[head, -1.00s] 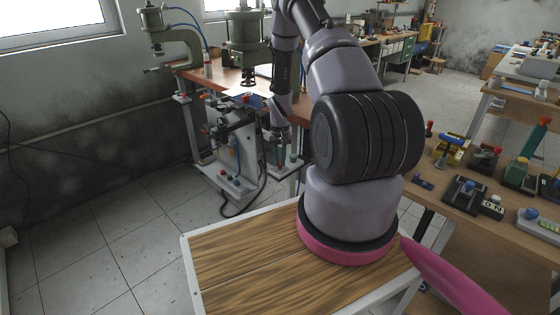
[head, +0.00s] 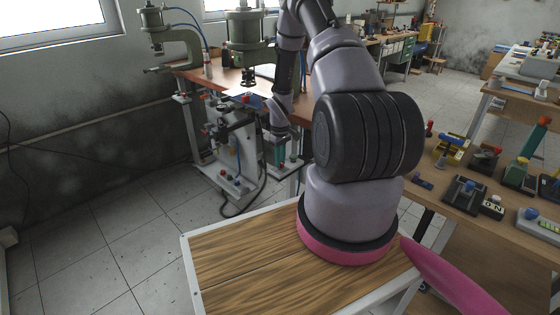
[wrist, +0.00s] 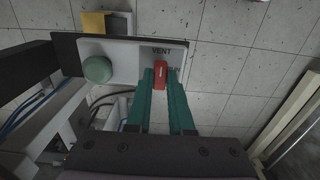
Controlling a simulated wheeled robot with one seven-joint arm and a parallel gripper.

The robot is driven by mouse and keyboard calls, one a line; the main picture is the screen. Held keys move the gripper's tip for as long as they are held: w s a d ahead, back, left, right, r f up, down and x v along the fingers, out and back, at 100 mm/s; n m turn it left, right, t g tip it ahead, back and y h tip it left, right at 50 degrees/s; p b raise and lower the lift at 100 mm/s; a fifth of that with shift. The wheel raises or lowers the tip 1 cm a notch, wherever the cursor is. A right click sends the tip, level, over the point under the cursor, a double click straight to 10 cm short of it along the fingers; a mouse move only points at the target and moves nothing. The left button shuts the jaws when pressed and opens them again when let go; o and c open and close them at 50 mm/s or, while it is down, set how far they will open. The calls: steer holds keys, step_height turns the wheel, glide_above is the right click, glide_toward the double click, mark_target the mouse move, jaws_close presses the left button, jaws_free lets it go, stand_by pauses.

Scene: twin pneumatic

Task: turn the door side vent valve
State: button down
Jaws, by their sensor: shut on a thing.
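The vent valve shows in the wrist view as a small red handle (wrist: 160,75) with a white line on it, on a light panel (wrist: 125,55). VENT is printed above the handle and RUN to its right, partly covered by a finger. The handle stands about upright in the picture, below the word VENT. My gripper (wrist: 163,80) has green fingers, one on each side of the handle, and is shut on it. In the head view my gripper (head: 277,154) is low beside the bench; the handle cannot be made out there.
A round green button (wrist: 98,69) sits on the panel left of the handle, with a yellow block (wrist: 93,23) above it. In the head view a pneumatic rig (head: 232,145) stands left of my gripper. A wooden bench (head: 225,78) with presses is behind it.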

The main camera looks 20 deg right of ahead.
stand_by(0.5)
steer(key=c, duration=0.8)
jaws_free()
step_height(320, 180, up, 11)
steer(key=shift+f, duration=0.1)
